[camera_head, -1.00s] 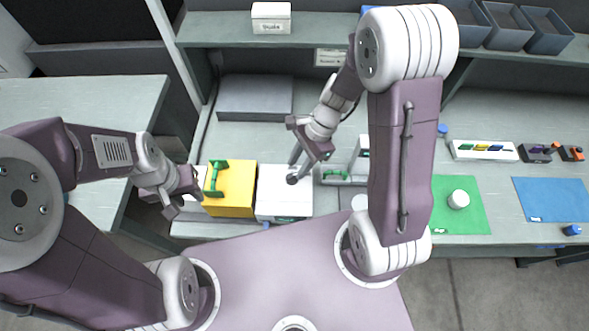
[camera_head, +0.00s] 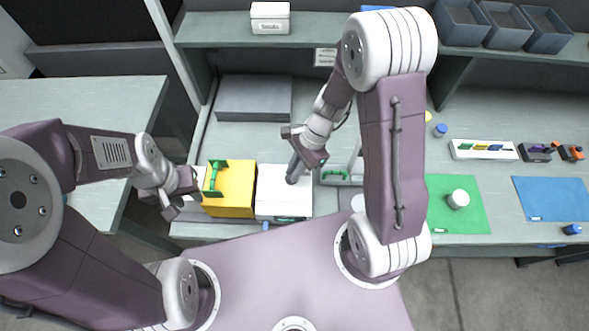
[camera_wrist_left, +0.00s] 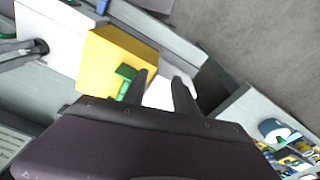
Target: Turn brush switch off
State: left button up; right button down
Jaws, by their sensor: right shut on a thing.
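A white box (camera_head: 270,192) stands on the bench in the head view, with a yellow box to its left. A dark round knob (camera_wrist_left: 41,46) on the white box shows in the left wrist view; I cannot read any marking on it. My right gripper (camera_head: 291,180) points down at the white box, its fingers shut on the dark knob, which they mostly hide in the head view. My left gripper (camera_head: 170,211) is to the left of the yellow box. In the left wrist view its fingers (camera_wrist_left: 161,76) are apart with nothing between them.
The yellow box (camera_head: 236,193) carries a green handle (camera_head: 213,180). A grey box (camera_head: 253,98) lies behind. A green mat (camera_head: 455,220) and blue mat (camera_head: 556,199) lie further right.

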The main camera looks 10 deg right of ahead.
jog(key=n+p, duration=0.1)
jog(key=n+g, duration=0.1)
jog(key=shift+w+a+r+n+p, duration=0.1)
jog(key=shift+w+r+n+p, duration=0.05)
jog(key=shift+n+p, duration=0.2)
jog(key=n+g+p, duration=0.1)
jog(key=n, duration=0.1)
jog(key=shift+w+n+h, duration=0.1)
jog(key=shift+n+h, duration=0.25)
jog(key=shift+h, duration=0.05)
jog(key=n+h+p, duration=0.1)
jog(key=n, duration=0.2)
jog(key=shift+w+a+g+p, duration=0.1)
jog(key=shift+a+g+p, duration=0.05)
jog(key=shift+g+p, duration=0.15)
jog(key=shift+a+n+h, duration=0.1)
jog(key=shift+n+h, duration=0.5)
jog(key=shift+n, duration=0.9)
jog(key=shift+w+p, duration=0.1)
jog(key=shift+p, duration=0.2)
jog(key=c, duration=1.5)
grip_release()
jog(key=shift+o, duration=0.2)
